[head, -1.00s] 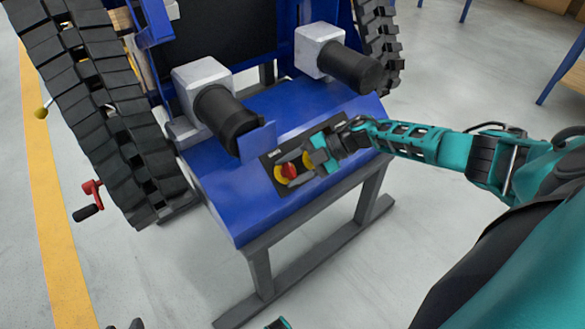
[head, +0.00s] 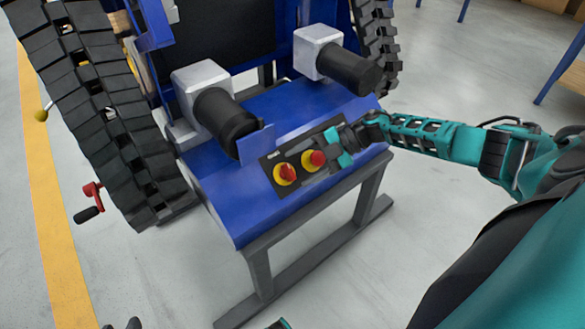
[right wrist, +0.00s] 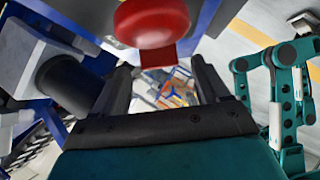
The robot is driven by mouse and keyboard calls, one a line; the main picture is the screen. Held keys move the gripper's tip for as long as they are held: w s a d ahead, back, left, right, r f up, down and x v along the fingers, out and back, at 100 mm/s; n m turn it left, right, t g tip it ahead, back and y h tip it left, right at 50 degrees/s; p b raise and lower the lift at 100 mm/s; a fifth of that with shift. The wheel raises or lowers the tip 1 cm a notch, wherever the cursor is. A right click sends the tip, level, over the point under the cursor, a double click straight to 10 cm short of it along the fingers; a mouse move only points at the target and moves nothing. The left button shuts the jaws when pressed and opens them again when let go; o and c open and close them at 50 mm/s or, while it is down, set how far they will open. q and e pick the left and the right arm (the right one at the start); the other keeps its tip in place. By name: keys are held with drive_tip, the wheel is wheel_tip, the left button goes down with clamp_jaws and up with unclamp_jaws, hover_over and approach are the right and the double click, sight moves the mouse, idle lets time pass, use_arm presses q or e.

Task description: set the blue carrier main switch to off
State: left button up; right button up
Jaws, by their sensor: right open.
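The blue carrier (head: 225,205) has a sloped front with a black switch panel (head: 268,160). Two red rotary knobs on yellow bases sit on it: a left one (head: 287,172) and a right one (head: 317,158). Their exact handle angles and any labels are too small to read. My right gripper (head: 336,149) is open and empty just right of the right knob, apart from it as far as I can tell. In the right wrist view a red knob (right wrist: 152,22) with a flat tab shows large above the spread fingers (right wrist: 160,85).
Two grey-and-black motors (head: 225,115) (head: 350,68) stick out above the panel. A black track (head: 105,110) runs along the left. A red crank (head: 92,200) juts out at left. Floor right of the stand is clear.

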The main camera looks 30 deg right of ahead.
drive_tip(key=p+v, duration=0.1)
drive_tip(key=v, duration=0.8)
